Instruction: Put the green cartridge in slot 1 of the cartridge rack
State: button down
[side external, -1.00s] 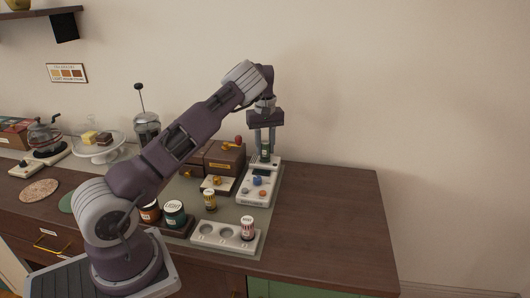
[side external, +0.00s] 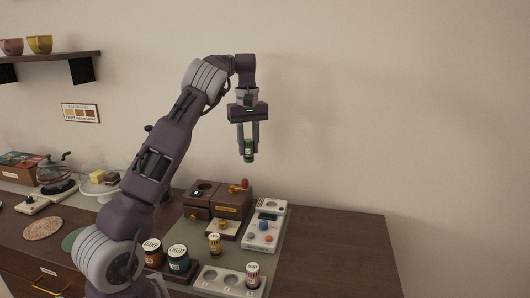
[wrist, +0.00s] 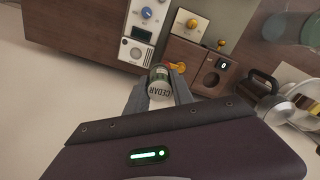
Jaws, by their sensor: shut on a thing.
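My gripper (side external: 248,143) is shut on the green cartridge (side external: 249,153), holding it upright in the air, well above the white control device. In the wrist view the cartridge (wrist: 159,83) sits between the fingers, its white end reading "CEDAR". The cartridge rack (side external: 213,286) is a pale block at the front of the counter, below my gripper. Two round slots in it look empty. A red-and-white cartridge (side external: 253,274) stands in its rightmost slot. No slot number is readable.
Two labelled canisters (side external: 178,258) are left of the rack. A wooden box (side external: 232,210) with a crank is behind. The counter's right side (side external: 335,250) is clear.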

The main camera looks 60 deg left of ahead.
jog(key=s+d+f+m, duration=0.3)
jog(key=s+d+m, duration=0.4)
jog(key=s+d, duration=1.25)
jog(key=shift+s+a+f, duration=0.15)
jog(key=shift+s+f, duration=0.2)
jog(key=shift+f, duration=2.15)
jog(key=shift+s+a+f, duration=0.2)
jog(key=shift+s+f, duration=0.15)
jog(key=shift+f, duration=2.2)
jog(key=shift+s+a+f, duration=0.15)
jog(key=shift+s+f, duration=0.2)
jog(key=shift+f, duration=2.15)
jog(key=shift+f, duration=1.05)
jog(key=c, duration=1)
grip_release()
